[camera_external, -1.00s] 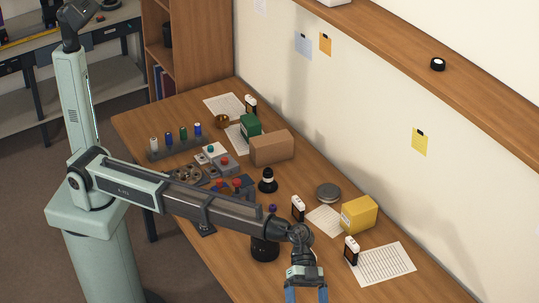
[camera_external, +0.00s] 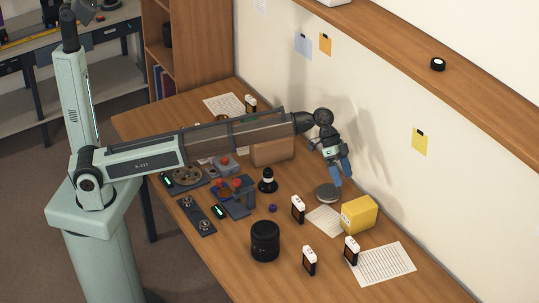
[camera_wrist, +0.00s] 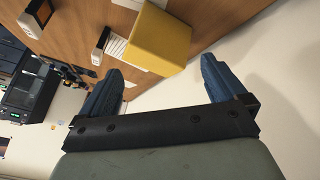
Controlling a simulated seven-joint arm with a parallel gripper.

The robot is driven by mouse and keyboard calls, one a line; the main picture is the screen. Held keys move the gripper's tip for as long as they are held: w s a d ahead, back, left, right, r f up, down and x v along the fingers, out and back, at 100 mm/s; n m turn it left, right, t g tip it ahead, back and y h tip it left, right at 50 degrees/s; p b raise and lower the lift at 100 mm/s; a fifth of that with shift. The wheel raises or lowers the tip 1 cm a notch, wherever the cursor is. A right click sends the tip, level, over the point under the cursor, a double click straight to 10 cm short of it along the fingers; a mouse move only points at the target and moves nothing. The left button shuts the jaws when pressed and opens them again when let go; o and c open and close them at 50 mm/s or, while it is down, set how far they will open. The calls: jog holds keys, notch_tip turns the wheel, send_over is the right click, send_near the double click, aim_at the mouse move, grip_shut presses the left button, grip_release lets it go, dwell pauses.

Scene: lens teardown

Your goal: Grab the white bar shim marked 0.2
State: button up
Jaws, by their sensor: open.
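My gripper (camera_external: 341,178) is open and empty, high above the table near the wall, over the area of the round grey tin. Its two blue fingers stand apart in the wrist view (camera_wrist: 162,68). I cannot identify the white bar shim marked 0.2; no 0.2 mark is legible. Small upright dark pieces with white tops stand on the table: one left of the yellow box (camera_external: 298,209), one in front of it (camera_external: 351,250), one nearer the front (camera_external: 309,260) and one at the back (camera_external: 250,103). Two such pieces show in the wrist view, one of them beside the yellow box (camera_wrist: 100,45).
The yellow box (camera_external: 359,214) and the round grey tin (camera_external: 327,193) stand near the wall. A black lens barrel (camera_external: 265,241) stands towards the front edge. My arm crosses above a brown box (camera_external: 271,153). A paper sheet (camera_external: 385,265) lies at the right.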

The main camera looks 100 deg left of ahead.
jog(key=s+a+n+y, duration=0.1)
jog(key=s+a, duration=0.3)
jog(key=a, duration=0.4)
jog(key=s+a+n+y, duration=0.1)
jog(key=s+a+n, duration=0.15)
jog(key=a, duration=0.55)
notch_tip(320, 180, up, 4)
jog(key=n+g+y, duration=0.3)
jog(key=n+g, duration=0.2)
jog(key=n, duration=0.3)
send_over(251, 98)
notch_tip(251, 98, down, 14)
jog(key=shift+s+a+r, duration=0.1)
jog(key=shift+a, duration=0.05)
jog(key=shift+c, duration=0.2)
jog(key=c, duration=1)
